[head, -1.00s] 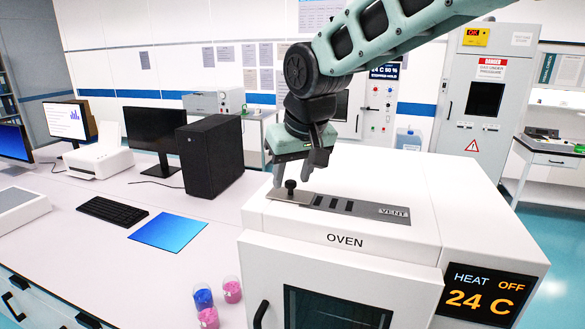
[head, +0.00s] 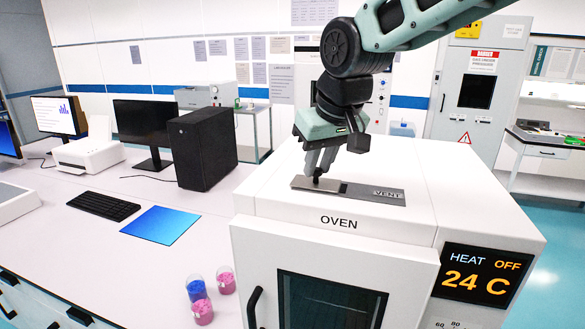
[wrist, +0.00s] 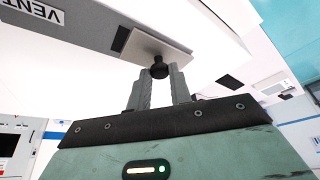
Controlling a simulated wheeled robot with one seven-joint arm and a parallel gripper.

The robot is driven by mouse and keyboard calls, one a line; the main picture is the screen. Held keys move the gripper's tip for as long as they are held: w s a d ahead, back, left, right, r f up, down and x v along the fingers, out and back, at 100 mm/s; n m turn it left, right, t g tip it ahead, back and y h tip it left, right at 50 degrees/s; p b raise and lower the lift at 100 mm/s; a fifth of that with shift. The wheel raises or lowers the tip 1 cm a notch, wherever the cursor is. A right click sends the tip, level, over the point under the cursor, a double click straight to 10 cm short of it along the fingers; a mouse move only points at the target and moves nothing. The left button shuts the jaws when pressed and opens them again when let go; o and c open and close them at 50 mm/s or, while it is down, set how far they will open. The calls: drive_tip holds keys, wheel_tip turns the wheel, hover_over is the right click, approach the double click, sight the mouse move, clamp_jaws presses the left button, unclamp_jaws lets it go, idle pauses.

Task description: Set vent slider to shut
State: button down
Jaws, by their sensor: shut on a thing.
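The vent slider is a flat metal plate (head: 303,183) with a dark round knob (wrist: 159,71), on the grey vent strip (head: 365,200) on top of the white oven (head: 262,190). My gripper (head: 318,177) reaches down from above and is shut on the knob. In the wrist view my gripper (wrist: 160,73) has one finger on each side of the knob, and the plate (wrist: 165,50) lies behind it. A narrow dark slot (wrist: 120,38) shows beside the plate, on the side towards the VENT label (wrist: 40,12). The plate covers the other slots.
The oven's front panel (head: 487,277) reads HEAT OFF, 24 C. Small blue and pink containers (head: 198,291) stand on the bench left of the oven. A black computer tower (head: 203,148) stands farther back. The oven top right of the vent is clear.

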drive_tip(key=shift+s+d, duration=0.2)
drive_tip(key=shift+d, duration=0.4)
drive_tip(key=shift+s+d, duration=0.15)
drive_tip(key=shift+d, duration=0.4)
drive_tip(key=c, duration=1.3)
unclamp_jaws()
drive_tip(key=shift+d, duration=0.1)
drive_tip(key=shift+o, duration=0.2)
drive_tip(key=shift+s+r, duration=0.1)
drive_tip(key=shift+s+r+b, duration=0.1)
drive_tip(key=shift+r+b, duration=0.3)
drive_tip(key=b+v, duration=0.3)
drive_tip(key=v, duration=1.3)
drive_tip(key=shift+s, duration=0.2)
drive_tip(key=shift+d+r, duration=0.1)
drive_tip(key=shift+r, duration=0.05)
